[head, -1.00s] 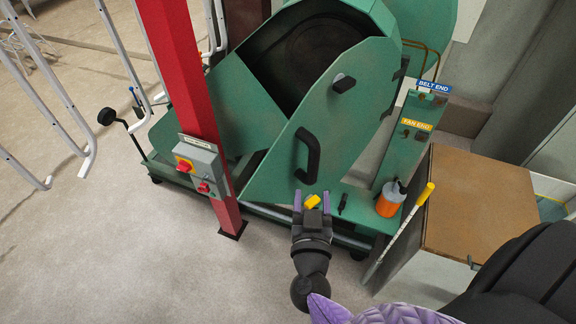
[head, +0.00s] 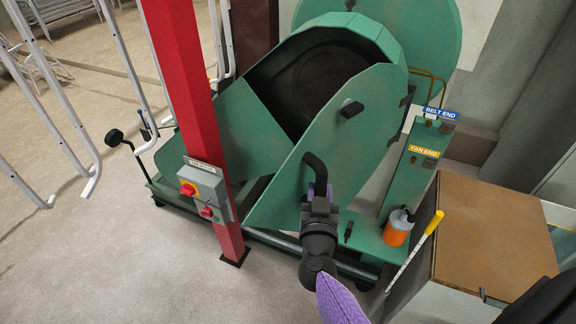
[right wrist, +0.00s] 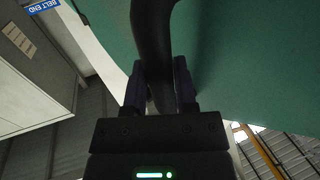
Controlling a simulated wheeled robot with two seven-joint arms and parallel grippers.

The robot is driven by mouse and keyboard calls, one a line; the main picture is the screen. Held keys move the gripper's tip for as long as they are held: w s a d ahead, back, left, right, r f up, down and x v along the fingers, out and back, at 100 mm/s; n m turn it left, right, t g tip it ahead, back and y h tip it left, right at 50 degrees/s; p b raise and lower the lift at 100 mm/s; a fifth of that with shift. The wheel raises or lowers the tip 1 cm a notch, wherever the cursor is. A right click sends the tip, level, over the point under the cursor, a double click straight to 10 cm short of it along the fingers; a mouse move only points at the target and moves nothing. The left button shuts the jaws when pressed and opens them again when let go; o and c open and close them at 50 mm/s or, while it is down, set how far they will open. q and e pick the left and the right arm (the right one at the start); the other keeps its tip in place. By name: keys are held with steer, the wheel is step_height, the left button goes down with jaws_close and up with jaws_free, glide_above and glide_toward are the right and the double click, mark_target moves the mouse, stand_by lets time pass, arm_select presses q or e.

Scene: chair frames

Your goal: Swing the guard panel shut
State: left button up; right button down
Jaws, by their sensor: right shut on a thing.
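The green guard panel (head: 290,185) stands swung out from the green machine (head: 240,125), whose dark round opening (head: 312,85) shows behind it. A black curved handle (head: 317,170) is fixed to the panel's face. My right gripper (head: 320,195) is shut on the lower part of this handle and hides that part in the head view. In the right wrist view the handle (right wrist: 152,45) runs down between the two fingers (right wrist: 158,85), with the green panel (right wrist: 240,60) close behind. My left gripper is not in view.
A red post (head: 180,90) with a switch box (head: 205,185) stands just left of the panel. An orange bottle (head: 397,228), a yellow-handled stick (head: 432,225) and a brown-topped cabinet (head: 490,230) are at the right. Bare floor (head: 110,265) lies at front left.

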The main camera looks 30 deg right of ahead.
steer(key=w+a+b, duration=0.2)
steer(key=w, duration=0.7)
steer(key=shift+w+a, duration=0.25)
steer(key=shift+w, duration=0.15)
steer(key=shift+c, duration=1.7)
jaws_free()
steer(key=shift+a, duration=0.1)
